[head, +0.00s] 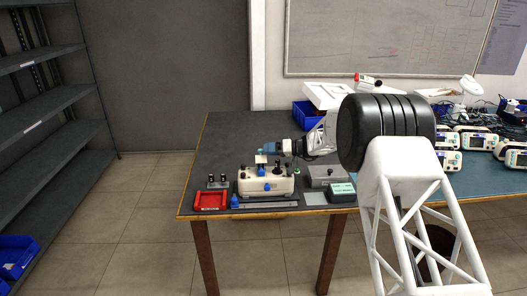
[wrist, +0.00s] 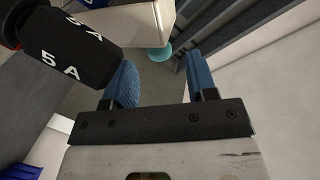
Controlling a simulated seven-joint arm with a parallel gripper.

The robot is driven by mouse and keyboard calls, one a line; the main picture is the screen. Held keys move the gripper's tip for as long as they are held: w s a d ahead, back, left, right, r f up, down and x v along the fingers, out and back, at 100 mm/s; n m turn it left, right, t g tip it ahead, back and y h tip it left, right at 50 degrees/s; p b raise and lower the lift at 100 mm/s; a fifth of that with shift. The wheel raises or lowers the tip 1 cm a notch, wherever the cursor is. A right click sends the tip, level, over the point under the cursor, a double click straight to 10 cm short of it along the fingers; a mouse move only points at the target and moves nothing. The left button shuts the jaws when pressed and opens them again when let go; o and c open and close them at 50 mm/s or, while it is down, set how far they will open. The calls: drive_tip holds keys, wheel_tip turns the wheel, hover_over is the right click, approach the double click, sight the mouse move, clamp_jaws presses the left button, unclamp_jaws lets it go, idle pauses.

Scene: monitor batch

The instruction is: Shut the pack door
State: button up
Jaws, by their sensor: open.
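A cream device (head: 265,183) with blue parts on its front stands near the front edge of the table in the head view. A small pale piece (head: 261,158) sticks up above it; I cannot tell whether this is the pack door. My gripper (head: 270,148) is above and just behind the device, its blue fingers pointing left. In the wrist view my gripper (wrist: 161,78) is open, with nothing between its fingers. A cream body corner (wrist: 150,22) with a teal round part (wrist: 158,57) shows beyond the fingers.
A black block marked "5 A" (wrist: 68,50) is close at left in the wrist view. A red tray (head: 211,201), a grey box (head: 327,175) and a dark green-topped box (head: 342,192) flank the device. Several monitors crowd the right side. The table's back left is clear.

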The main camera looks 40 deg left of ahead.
drive_tip(key=shift+v, duration=1.9)
drive_tip(key=c, duration=0.4)
drive_tip(key=shift+s+a+r+h, duration=0.2)
drive_tip(key=shift+s+a+h, duration=0.05)
drive_tip(key=shift+a+h, duration=0.15)
drive_tip(key=c, duration=0.5)
drive_tip(key=a+h, duration=0.1)
drive_tip(key=s+a+r+h, duration=0.1)
drive_tip(key=h, duration=0.1)
drive_tip(key=s+a+r+h, duration=0.1)
drive_tip(key=shift+s+r+m, duration=0.15)
drive_tip(key=shift+m, duration=0.15)
clamp_jaws()
drive_tip(key=h, duration=0.1)
drive_tip(key=a+r+h, duration=0.1)
drive_tip(key=h, duration=0.1)
drive_tip(key=shift+s+a+r+m+t, duration=0.2)
drive_tip(key=shift+s+r+m+t, duration=0.05)
drive_tip(key=shift+s+m+t, duration=0.15)
drive_tip(key=w+a+r+m+t+h, duration=0.2)
drive_tip(key=a+r+m+t+h, duration=0.2)
drive_tip(key=r, duration=0.7)
drive_tip(key=shift+a+m+t+h, duration=0.25)
drive_tip(key=shift+m+t+h, duration=0.75)
drive_tip(key=shift+t, duration=0.9)
